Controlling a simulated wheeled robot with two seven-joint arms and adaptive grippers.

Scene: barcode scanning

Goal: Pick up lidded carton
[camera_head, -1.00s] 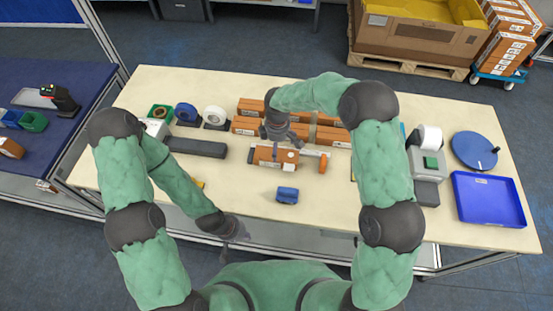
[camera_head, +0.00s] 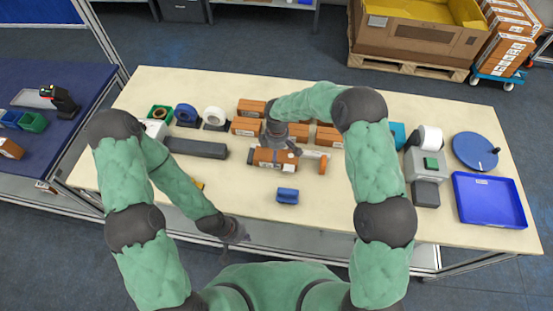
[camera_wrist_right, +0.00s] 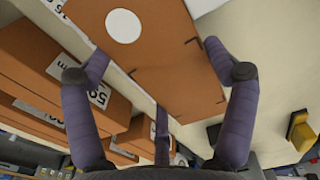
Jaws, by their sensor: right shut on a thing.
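The lidded carton (camera_head: 268,157) is an orange-brown box with a white label near the front middle of the bench. In the right wrist view the carton (camera_wrist_right: 150,85) shows a white round spot on its face. My right gripper (camera_head: 284,146) comes down on the carton from above. In the right wrist view the right gripper (camera_wrist_right: 155,55) has its purple fingers on either side of the carton, shut on it. I cannot tell whether the carton is clear of the bench. My left gripper (camera_head: 236,234) hangs at the bench's front edge, away from the carton; its fingers are too small to read.
More orange cartons (camera_head: 245,126) stand in rows just behind. A blue block (camera_head: 287,195) lies in front. A dark long box (camera_head: 195,148) lies to the left. A blue tray (camera_head: 488,200) and a round blue turntable (camera_head: 474,150) are at the right. The front strip is mostly clear.

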